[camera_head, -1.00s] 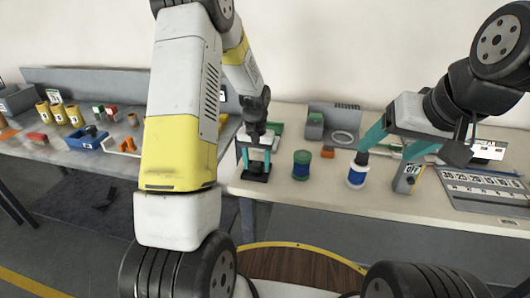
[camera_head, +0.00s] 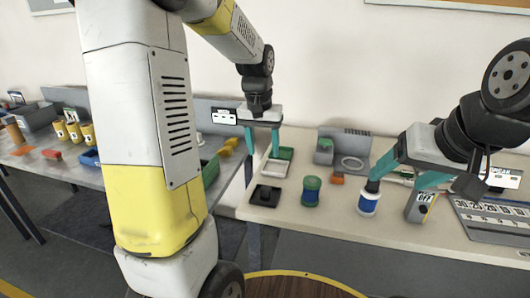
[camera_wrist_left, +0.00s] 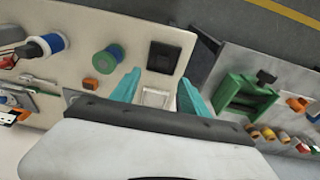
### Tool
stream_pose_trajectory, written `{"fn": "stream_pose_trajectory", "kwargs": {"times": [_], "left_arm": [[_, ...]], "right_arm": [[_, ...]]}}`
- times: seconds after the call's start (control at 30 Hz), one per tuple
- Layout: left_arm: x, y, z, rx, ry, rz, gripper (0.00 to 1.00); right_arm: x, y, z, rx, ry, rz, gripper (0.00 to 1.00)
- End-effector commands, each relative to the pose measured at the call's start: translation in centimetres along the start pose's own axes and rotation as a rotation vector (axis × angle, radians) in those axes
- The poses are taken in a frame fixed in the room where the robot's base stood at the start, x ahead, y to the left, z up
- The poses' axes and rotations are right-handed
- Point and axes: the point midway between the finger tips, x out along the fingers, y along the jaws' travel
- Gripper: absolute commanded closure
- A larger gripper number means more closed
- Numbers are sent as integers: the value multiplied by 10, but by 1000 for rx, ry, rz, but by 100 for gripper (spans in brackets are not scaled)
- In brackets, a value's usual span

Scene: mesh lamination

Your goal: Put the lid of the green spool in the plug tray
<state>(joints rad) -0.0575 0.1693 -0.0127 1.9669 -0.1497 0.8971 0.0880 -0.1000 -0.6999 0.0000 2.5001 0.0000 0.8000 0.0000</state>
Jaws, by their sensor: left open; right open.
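The green spool (camera_head: 311,192) stands upright on the beige table, with a green disc on its top; its round top also shows in the left wrist view (camera_wrist_left: 107,59). A black square tray (camera_head: 253,199) lies left of it; whether this is the plug tray, I cannot tell. A darker square shows inside it in the left wrist view (camera_wrist_left: 164,57). My left gripper (camera_head: 262,148) is open and empty, raised above the table behind the black tray. My right gripper (camera_head: 396,188) is open, with one finger by the top of the blue-and-white spool (camera_head: 368,204).
A white tray (camera_head: 275,168) lies behind the black tray. An orange block (camera_head: 337,179) and a grey stand with a ring (camera_head: 353,162) are behind the green spool. A meter (camera_head: 420,207) and a numbered board (camera_head: 490,225) are at right. A grey bench stands at left.

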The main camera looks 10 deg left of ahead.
Motion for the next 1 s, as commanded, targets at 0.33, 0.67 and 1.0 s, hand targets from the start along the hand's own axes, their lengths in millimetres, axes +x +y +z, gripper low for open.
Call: {"fn": "stream_pose_trajectory", "kwargs": {"times": [0.33,0.67,1.0], "left_arm": [[-100,18,116,10,274,85,47],[-114,29,182,21,422,131,47],[-114,30,186,22,431,134,47]], "right_arm": [[0,0,0,0,0,0,28],[0,0,0,0,0,0,28],[0,0,0,0,0,0,28]]}}
